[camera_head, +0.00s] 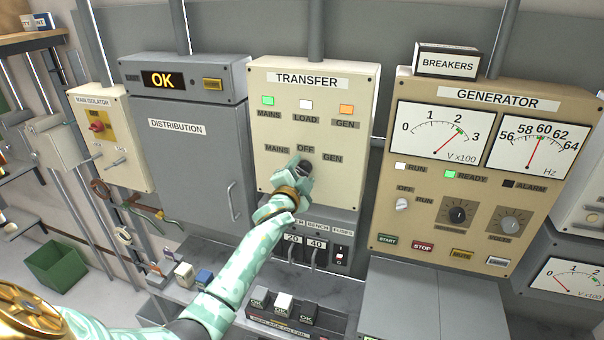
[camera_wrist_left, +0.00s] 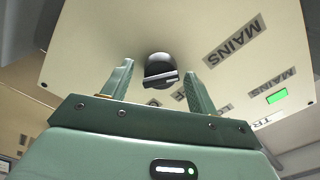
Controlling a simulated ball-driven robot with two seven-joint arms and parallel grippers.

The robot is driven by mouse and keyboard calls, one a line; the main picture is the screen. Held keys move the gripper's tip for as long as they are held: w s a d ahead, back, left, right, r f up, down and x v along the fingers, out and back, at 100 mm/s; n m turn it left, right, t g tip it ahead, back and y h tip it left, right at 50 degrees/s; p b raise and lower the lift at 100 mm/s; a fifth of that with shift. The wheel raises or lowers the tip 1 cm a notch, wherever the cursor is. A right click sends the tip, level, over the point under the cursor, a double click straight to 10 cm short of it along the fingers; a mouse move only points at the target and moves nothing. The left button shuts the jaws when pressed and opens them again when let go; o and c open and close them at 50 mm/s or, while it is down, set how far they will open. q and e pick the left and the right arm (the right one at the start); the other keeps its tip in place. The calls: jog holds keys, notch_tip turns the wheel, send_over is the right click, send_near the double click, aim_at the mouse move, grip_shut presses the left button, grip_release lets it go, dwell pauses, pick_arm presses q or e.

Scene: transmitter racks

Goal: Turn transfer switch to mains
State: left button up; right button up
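The cream transfer panel (camera_head: 345,108) has a green lamp over MAINS, a white one over LOAD and an orange one over GEN. Its black round transfer switch (camera_head: 303,166) sits below the OFF label, between MAINS and GEN, partly hidden by my left gripper (camera_head: 298,176). In the left wrist view, the switch (camera_wrist_left: 160,68) shows between the two spread fingers of my left gripper (camera_wrist_left: 158,72), with a gap on each side. A pale line crosses the knob; which label it points to I cannot tell. My right gripper is not in view.
The grey distribution cabinet (camera_head: 185,170) with an OK display stands left of the panel. The tan generator panel (camera_head: 480,150) with gauges and knobs stands to its right. Below are a fuse block (camera_head: 310,242) and small OK blocks (camera_head: 283,304) on the bench.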

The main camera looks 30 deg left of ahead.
pick_arm(q)
jog(key=b+v, duration=0.2)
jog(key=v, duration=1.4)
jog(key=shift+s, duration=0.2)
